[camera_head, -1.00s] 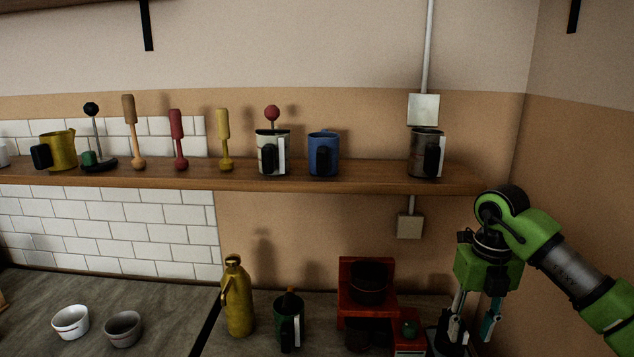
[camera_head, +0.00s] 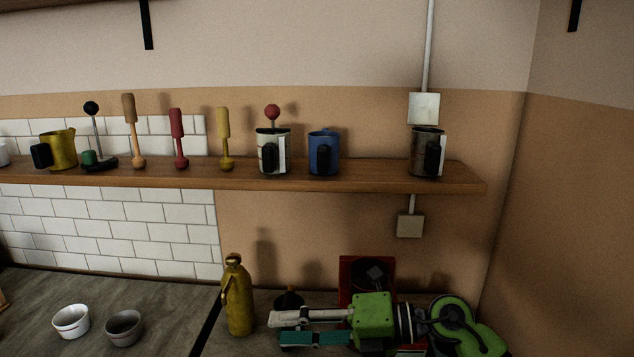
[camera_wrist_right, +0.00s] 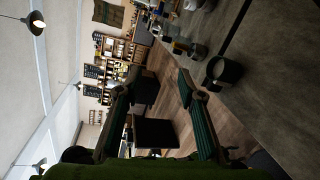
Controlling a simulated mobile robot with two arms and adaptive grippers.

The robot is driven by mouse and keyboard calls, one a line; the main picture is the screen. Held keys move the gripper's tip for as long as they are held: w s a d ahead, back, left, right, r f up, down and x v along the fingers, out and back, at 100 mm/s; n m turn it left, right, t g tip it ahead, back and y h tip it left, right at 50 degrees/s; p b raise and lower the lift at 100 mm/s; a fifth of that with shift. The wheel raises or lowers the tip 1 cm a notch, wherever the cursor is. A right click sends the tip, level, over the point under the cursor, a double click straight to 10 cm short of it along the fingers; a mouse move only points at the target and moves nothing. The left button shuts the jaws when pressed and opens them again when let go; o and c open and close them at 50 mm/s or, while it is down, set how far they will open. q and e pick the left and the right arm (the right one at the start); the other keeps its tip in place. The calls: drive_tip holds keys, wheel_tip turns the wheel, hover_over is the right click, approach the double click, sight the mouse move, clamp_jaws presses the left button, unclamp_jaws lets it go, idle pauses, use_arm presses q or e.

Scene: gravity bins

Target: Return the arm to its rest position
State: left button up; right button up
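My right gripper (camera_head: 278,329) lies low over the counter at the bottom right, with its fingers pointing left. In the right wrist view, its two fingers (camera_wrist_right: 158,82) stand apart with nothing between them. The gripper is open and empty. The green right arm bends at the lower right, in front of the red machine (camera_head: 352,267), and hides most of it. My left arm and gripper are not in view.
A gold bottle (camera_head: 238,300) stands just left of the fingertips. A dark cup (camera_head: 289,298) behind them is mostly hidden. Two bowls (camera_head: 71,321) (camera_head: 124,328) are at the left. The wooden shelf (camera_head: 380,181) above holds mugs and tools.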

wheel_tip(320, 180, up, 7)
drive_tip(key=m+t+y, duration=0.4)
drive_tip(key=m+t, duration=0.1)
drive_tip(key=w+d+m+t+h, duration=0.4)
drive_tip(key=d+m+t+h, duration=0.2)
drive_tip(key=d+m+t, duration=0.5)
drive_tip(key=s+d+f+m+g+h, duration=0.1)
drive_tip(key=d+f+m+h, duration=0.5)
drive_tip(key=f+m+h, duration=0.15)
drive_tip(key=s+d+f+m+g+h, duration=0.1)
drive_tip(key=s+d+f+m+h, duration=0.1)
drive_tip(key=d+f+m+h, duration=0.55)
drive_tip(key=s+d+f+m+g, duration=0.1)
drive_tip(key=s+f+m+g, duration=0.45)
drive_tip(key=s+f, duration=0.7)
drive_tip(key=s+f+n+g+y, duration=0.15)
drive_tip(key=s+f+g, duration=0.6)
drive_tip(key=s, duration=0.75)
wheel_tip(320, 180, down, 34)
drive_tip(key=s+g+b, duration=0.1)
drive_tip(key=b, duration=0.5)
drive_tip(key=s+d+f+g+b, duration=0.1)
drive_tip(key=s+f+b, duration=0.3)
drive_tip(key=s+f, duration=1.3)
wheel_tip(320, 180, down, 2)
drive_tip(key=shift+d+f, duration=0.2)
drive_tip(key=shift+d, duration=0.4)
